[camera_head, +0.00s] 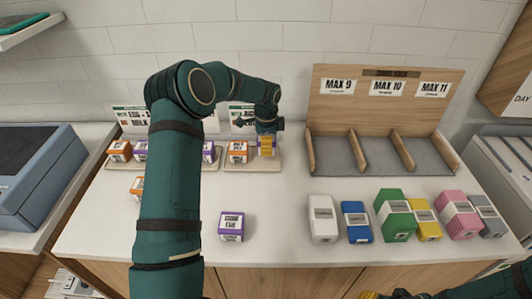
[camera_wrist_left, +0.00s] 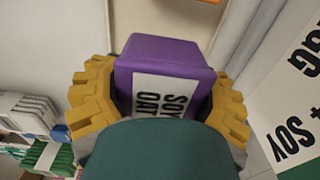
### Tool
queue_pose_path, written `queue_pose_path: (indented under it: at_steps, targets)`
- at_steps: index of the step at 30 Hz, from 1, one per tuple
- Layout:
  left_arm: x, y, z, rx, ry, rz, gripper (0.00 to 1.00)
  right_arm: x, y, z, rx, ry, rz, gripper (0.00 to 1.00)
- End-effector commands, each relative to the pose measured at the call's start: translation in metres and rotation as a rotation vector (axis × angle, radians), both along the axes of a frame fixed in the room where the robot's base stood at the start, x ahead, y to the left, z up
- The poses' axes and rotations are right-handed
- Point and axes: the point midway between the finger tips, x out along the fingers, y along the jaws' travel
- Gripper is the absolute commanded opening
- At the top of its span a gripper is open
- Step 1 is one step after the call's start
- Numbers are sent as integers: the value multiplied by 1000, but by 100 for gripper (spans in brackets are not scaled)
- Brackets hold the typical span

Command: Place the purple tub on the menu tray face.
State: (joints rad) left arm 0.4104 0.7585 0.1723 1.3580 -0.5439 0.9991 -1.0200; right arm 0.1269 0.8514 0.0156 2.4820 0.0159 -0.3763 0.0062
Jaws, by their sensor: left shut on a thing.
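My left gripper (camera_head: 267,146) is shut on a purple tub (camera_wrist_left: 170,55) with a white label reading "SOY" and what looks like "OAT". In the head view the gripper mostly hides this tub, over the right part of the right menu tray (camera_head: 252,168). I cannot tell whether the tub touches the tray. An orange tub (camera_head: 238,152) stands on that tray, left of the gripper. A menu card (camera_wrist_left: 295,110) ending in "+ SOY" shows in the wrist view. Another purple tub (camera_head: 231,227) stands on the front counter. My right gripper (camera_head: 370,295) barely shows at the bottom edge.
The left tray (camera_head: 180,167) holds orange and purple tubs, partly behind my left arm. Another orange tub (camera_head: 137,187) stands in front of it. A divided wooden rack (camera_head: 385,117) stands at right. Several coloured boxes, including a green one (camera_head: 395,215), line the front right.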

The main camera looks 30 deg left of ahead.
Motion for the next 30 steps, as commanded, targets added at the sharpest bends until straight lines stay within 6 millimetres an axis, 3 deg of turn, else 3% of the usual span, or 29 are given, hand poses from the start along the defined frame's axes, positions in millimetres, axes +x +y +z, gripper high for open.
queue_pose_path:
  at_steps: [9, 20, 21, 23, 30]
  targets:
    - [0, 0, -35, 0, 0, 0, 25, -1, 0, -2, 0, 2, 1, 47]
    - [0, 0, -39, 1, -1, 0, 25, -1, 0, -5, 0, 3, 2, 47]
    - [0, 0, -39, 0, 0, 0, 78, -1, 0, -4, 0, 3, 2, 47]
    - [0, 0, -39, 0, 0, 0, 99, -2, 0, -4, 0, 3, 2, 47]
    - [0, 0, -39, 1, 1, 0, 100, -1, 0, -4, 0, 3, 2, 47]
